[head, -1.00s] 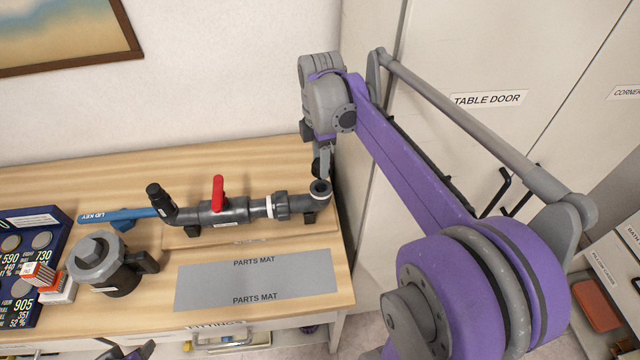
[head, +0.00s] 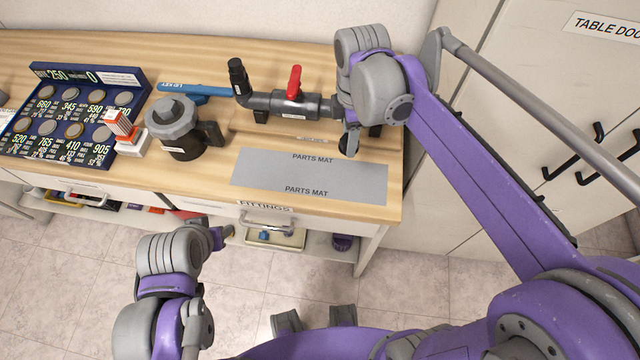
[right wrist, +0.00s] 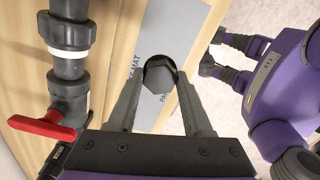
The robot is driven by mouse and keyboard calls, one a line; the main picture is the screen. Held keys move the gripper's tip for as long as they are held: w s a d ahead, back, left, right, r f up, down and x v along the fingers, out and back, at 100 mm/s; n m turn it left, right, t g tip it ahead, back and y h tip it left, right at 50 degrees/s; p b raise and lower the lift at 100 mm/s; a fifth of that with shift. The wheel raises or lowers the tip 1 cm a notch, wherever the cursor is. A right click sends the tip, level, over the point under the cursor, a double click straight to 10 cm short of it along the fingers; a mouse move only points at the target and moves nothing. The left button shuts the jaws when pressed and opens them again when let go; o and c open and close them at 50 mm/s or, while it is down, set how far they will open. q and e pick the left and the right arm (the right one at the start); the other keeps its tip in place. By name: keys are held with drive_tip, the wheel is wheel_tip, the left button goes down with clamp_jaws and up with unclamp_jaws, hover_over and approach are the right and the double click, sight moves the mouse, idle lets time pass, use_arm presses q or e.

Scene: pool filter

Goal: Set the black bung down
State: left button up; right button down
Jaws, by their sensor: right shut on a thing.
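The black bung (right wrist: 160,72) is held between the fingertips of my right gripper (right wrist: 160,76) in the right wrist view, its hexagonal head showing. In the head view my right gripper (head: 350,138) is shut on the bung (head: 347,147) near the far right corner of the grey parts mat (head: 290,176). The bung looks raised; its exact height is unclear. My left gripper (head: 222,234) is in front of the table, low and away from the bung; its opening is unclear.
The grey pipe with a red-handled valve (head: 294,84) runs along the back, its right end hidden by my right arm. A pump-like black housing with a grey cap (head: 174,120) stands left of the mat. The mat surface is bare.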

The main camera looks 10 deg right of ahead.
drive_tip(key=shift+s+a+f, duration=0.2)
drive_tip(key=shift+a+f, duration=0.1)
drive_tip(key=shift+a, duration=0.2)
drive_tip(key=shift+f+b, duration=0.35)
drive_tip(key=shift+f, duration=4.55)
drive_tip(key=shift+f, duration=0.15)
drive_tip(key=shift+c, duration=1.6)
unclamp_jaws()
